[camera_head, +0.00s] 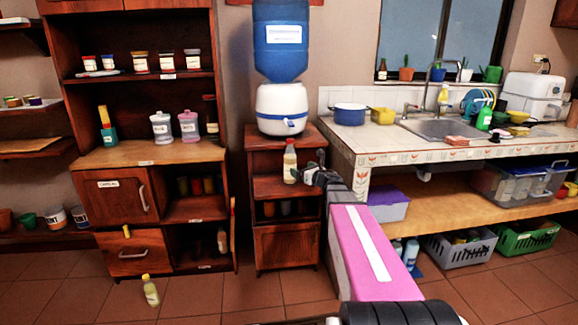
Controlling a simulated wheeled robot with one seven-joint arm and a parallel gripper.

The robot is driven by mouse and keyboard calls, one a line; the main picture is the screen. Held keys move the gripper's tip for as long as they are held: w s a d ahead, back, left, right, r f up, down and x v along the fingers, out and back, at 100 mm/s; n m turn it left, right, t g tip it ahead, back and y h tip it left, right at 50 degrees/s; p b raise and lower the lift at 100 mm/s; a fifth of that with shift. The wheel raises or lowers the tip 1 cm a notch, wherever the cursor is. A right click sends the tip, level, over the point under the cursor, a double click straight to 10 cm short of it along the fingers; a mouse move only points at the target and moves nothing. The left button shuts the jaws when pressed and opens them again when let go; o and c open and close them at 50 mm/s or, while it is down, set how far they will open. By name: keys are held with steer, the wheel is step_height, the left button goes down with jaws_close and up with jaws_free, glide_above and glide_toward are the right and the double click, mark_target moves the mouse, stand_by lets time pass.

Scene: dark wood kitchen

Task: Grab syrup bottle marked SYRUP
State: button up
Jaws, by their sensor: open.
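My arm reaches in from the lower right. My gripper (303,175) is open, right beside the bottle's right side; I cannot tell whether its fingers touch or straddle it. No SYRUP marking is readable on either bottle, so I cannot tell which is the syrup bottle.
A blue and white water dispenser (282,108) stands on the small cabinet (288,248). A tall wooden shelf (150,153) with jars is on the left. The tiled sink counter (385,143) is on the right, with crates below. The floor between is mostly clear.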

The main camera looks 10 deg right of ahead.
mark_target(290, 163)
steer(key=x, duration=0.9)
steer(key=shift+w+f, duration=0.2)
steer(key=shift+f, duration=0.05)
steer(key=c, duration=1.3)
